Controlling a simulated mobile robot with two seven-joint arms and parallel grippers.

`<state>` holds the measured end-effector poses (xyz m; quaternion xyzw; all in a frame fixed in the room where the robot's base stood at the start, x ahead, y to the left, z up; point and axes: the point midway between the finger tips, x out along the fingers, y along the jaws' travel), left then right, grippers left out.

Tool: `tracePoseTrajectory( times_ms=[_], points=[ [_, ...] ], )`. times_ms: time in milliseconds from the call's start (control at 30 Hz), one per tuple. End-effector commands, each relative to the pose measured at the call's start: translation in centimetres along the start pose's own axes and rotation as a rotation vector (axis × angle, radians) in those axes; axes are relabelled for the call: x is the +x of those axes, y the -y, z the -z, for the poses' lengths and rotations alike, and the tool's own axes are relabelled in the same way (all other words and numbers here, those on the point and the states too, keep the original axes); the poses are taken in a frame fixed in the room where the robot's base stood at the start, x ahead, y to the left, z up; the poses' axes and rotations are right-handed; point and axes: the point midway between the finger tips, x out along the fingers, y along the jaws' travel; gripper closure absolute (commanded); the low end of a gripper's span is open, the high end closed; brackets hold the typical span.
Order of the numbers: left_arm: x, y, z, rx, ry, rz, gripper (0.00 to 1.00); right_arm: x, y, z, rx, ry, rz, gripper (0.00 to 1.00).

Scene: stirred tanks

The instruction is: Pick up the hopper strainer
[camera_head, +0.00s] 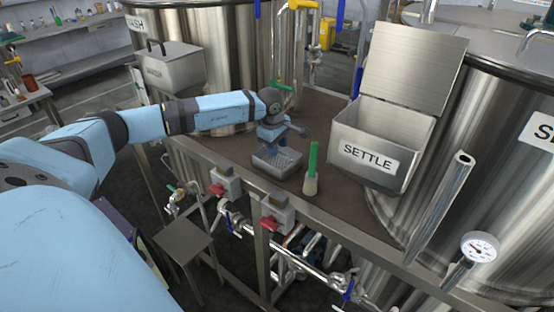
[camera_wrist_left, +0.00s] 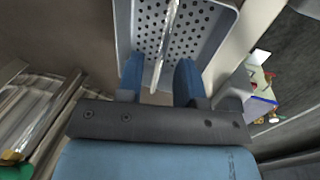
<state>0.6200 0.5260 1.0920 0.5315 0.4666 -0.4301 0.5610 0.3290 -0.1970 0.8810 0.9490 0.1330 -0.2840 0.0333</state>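The hopper strainer (camera_head: 277,163) is a grey metal basket with a perforated bottom. It sits on the brown deck between the tanks, left of the SETTLE hopper (camera_head: 340,135). My left gripper (camera_head: 287,133) is above the strainer, pointing down at it. In the left wrist view the perforated strainer (camera_wrist_left: 205,40) lies beyond the fingertips. Its thin handle bar runs between the two blue fingers (camera_wrist_left: 160,75) of my left gripper. The fingers are apart, with gaps on both sides of the bar. My right gripper does not show.
A brush with a green handle (camera_head: 312,165) stands upright close to the right of the strainer. The SETTLE hopper's lid stands open beside a large steel tank (camera_head: 490,130). Another lidded box (camera_head: 172,70) is at the left tank. Valves and pipes (camera_head: 300,245) run below the deck's front edge.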

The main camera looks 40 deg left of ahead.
Motion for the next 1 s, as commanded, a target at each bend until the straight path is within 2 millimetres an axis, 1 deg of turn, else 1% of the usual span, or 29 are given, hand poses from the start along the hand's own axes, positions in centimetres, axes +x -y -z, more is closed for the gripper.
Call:
tracePoseTrajectory(
  times_ms=[33,100,200,300,467,567,600,633,1000],
  points=[
    [0.5,0.1,0.2,-0.001,0.0,0.003,0.66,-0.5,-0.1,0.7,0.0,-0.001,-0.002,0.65],
    [1.6,0.1,0.1,-0.001,0.001,0.002,0.66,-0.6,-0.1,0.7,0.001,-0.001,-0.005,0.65],
    [2.6,0.1,0.1,-0.001,0.001,0.001,0.66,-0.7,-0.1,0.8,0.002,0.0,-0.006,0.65],
    [3.0,0.1,0.2,-0.001,0.0,0.001,0.66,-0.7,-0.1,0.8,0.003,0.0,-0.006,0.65],
    [3.0,0.1,0.2,-0.001,0.0,0.0,0.66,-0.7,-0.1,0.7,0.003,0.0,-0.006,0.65],
    [3.0,0.1,0.2,-0.001,0.0,0.0,0.87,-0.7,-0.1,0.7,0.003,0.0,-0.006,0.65],
    [3.0,0.1,0.2,-0.001,0.0,0.0,0.96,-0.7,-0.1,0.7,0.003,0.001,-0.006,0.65],
    [3.0,0.1,0.2,-0.001,0.0,0.0,1.0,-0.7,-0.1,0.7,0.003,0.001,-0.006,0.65],
    [2.8,0.0,0.2,-0.001,0.0,-0.001,1.0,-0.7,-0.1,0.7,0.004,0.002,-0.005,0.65]
  ],
)
